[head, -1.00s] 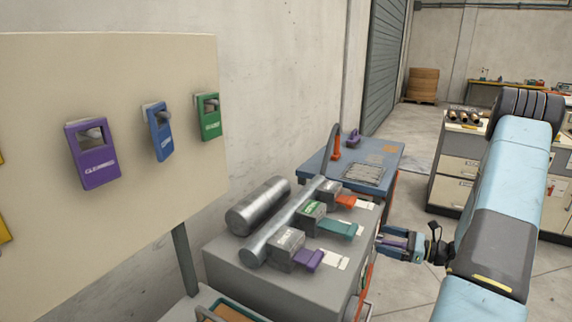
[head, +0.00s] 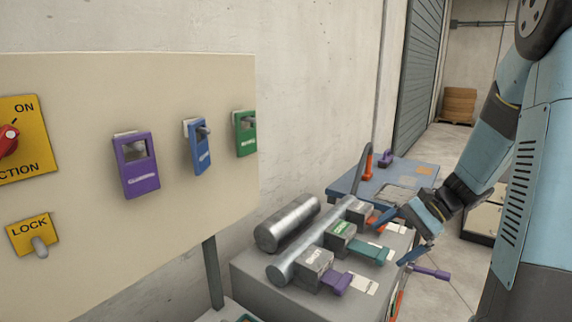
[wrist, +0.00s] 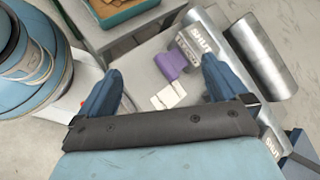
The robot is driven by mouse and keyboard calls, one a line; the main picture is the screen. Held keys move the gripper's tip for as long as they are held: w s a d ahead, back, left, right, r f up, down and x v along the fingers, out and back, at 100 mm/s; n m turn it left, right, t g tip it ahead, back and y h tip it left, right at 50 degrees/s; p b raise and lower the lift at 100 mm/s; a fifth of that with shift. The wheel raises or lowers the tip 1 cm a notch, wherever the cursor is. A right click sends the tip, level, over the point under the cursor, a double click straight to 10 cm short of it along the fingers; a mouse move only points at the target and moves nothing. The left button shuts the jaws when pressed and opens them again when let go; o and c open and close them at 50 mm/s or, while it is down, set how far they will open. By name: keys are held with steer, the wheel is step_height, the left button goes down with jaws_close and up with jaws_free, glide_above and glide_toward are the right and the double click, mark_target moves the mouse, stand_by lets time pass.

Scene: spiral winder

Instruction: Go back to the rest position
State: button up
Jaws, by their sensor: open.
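My gripper (head: 388,240) is open above the right side of the grey cabinet (head: 262,290), its blue fingers spread apart. In the wrist view my gripper (wrist: 160,66) shows nothing held between its fingers. A purple lever (wrist: 170,64) and white tags (wrist: 168,97) lie on the cabinet below, seen between the fingers.
A cream panel (head: 70,120) stands at left with purple (head: 138,180), blue (head: 200,160) and green (head: 246,145) tags, a red switch (head: 8,138) and a LOCK plate (head: 30,235). A blue table (head: 425,172) is behind the cabinet. Open floor (head: 450,145) lies beyond.

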steer(key=s+a+r+n+t+h, duration=0.2)
steer(key=s+r+n+t+h, duration=0.4)
steer(key=s+r+n+h, duration=0.4)
steer(key=s+r+n, duration=0.1)
steer(key=s+r, duration=0.4)
steer(key=shift+s+a, duration=0.15)
steer(key=shift+a, duration=0.1)
steer(key=shift+c, duration=0.4)
stand_by(0.4)
